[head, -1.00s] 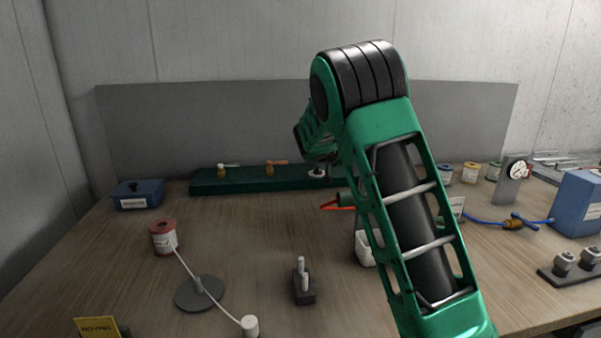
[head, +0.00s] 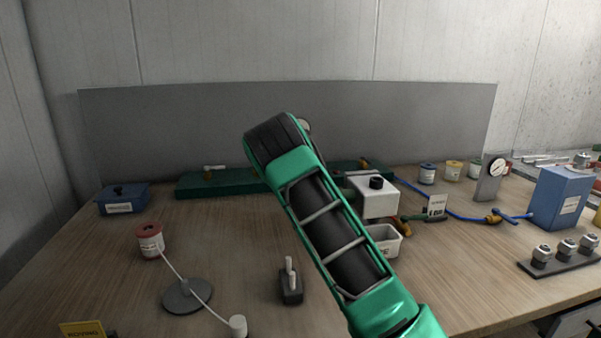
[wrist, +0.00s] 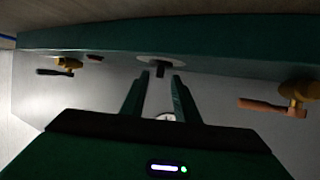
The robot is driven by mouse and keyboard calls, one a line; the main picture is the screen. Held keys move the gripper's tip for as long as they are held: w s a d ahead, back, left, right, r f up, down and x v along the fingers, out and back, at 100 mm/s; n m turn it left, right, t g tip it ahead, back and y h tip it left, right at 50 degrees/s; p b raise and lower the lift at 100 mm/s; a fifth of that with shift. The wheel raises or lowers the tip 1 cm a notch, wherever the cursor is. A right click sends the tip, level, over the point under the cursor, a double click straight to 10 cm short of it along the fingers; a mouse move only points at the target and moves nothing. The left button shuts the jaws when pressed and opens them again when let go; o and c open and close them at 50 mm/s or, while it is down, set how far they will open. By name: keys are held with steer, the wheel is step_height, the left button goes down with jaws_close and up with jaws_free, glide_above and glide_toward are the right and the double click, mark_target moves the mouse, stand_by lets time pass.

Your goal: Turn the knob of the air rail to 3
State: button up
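The air rail (head: 225,184) is a long dark green bar at the back of the table; my arm hides its middle in the head view. In the wrist view the rail (wrist: 220,62) crosses the top. Its knob (wrist: 160,70) is a small dark grip on a pale round dial plate (wrist: 161,58). My gripper (wrist: 158,84) is open, with the knob lined up between and just beyond its fingertips; I cannot see contact. The dial marks are too small to read. In the head view my gripper is hidden behind my arm.
In the wrist view, a valve with an orange handle (wrist: 270,105) is right of the knob and one with a black handle (wrist: 62,70) is left. In the head view, a white box (head: 375,201) with a black top knob stands right of my arm. A blue hose (head: 455,214) runs rightward.

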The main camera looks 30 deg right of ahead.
steer(key=shift+x, duration=1.1)
jaws_close()
steer(key=n+t+y, duration=0.2)
steer(key=n+y, duration=0.2)
steer(key=shift+s+d+r+n+t+y, duration=0.15)
steer(key=shift+d+n+t+y, duration=0.15)
steer(key=shift+d+t, duration=0.1)
steer(key=n+y, duration=0.5)
steer(key=shift+d+y, duration=0.15)
steer(key=shift+y, duration=0.25)
steer(key=shift+r+y, duration=0.1)
steer(key=shift+y, duration=0.2)
